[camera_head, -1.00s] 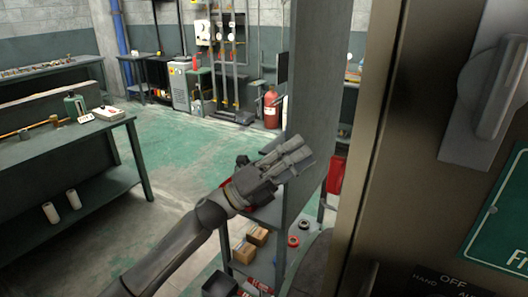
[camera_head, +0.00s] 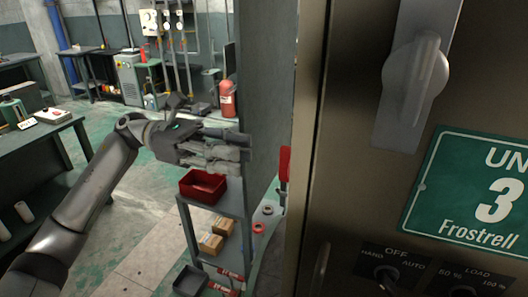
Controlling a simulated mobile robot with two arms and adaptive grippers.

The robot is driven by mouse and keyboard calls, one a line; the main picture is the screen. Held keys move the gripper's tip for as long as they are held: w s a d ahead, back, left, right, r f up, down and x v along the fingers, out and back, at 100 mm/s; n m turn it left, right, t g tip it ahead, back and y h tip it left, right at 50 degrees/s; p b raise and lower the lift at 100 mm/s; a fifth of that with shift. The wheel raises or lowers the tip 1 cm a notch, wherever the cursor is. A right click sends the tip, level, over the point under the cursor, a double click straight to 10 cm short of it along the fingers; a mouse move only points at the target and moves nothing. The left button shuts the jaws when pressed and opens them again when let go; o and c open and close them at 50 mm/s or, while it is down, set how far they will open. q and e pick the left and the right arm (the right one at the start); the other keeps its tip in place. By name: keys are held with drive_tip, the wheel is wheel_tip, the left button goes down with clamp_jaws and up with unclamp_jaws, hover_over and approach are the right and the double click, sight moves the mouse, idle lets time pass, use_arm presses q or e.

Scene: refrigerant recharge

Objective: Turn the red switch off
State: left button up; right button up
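A red part (camera_head: 284,164), perhaps the red switch, shows at the left edge of the tall metal cabinet (camera_head: 335,120). It is partly hidden and I cannot tell its position. My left gripper (camera_head: 238,146) reaches in from the left, above the small grey shelf (camera_head: 232,198) and left of the red part, apart from it. Its fingers point right and lie close together in this view; I cannot tell whether they are open. I see nothing held in it. My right gripper is not in view.
The cabinet front carries a grey handle (camera_head: 414,80), a green "UNIT 3 Frostrell" sign (camera_head: 480,200) and dark selector knobs (camera_head: 387,278). A red bin (camera_head: 203,187) sits on the shelf below my gripper. A grey upright panel (camera_head: 268,90) stands just behind the fingers.

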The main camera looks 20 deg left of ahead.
sight(280, 163)
use_arm(q)
drive_tip(key=d+p, duration=0.4)
drive_tip(key=d, duration=0.2)
drive_tip(key=shift+s+d+r, duration=0.15)
drive_tip(key=shift+d+r, duration=0.05)
drive_tip(key=shift+r, duration=0.1)
drive_tip(key=shift+d+f, duration=0.1)
drive_tip(key=shift+f, duration=0.15)
drive_tip(key=shift+c, duration=0.6)
clamp_jaws()
drive_tip(key=n+p, duration=0.1)
drive_tip(key=n, duration=0.2)
drive_tip(key=shift+p, duration=0.3)
drive_tip(key=shift+n, duration=0.6)
drive_tip(key=shift+p, duration=0.3)
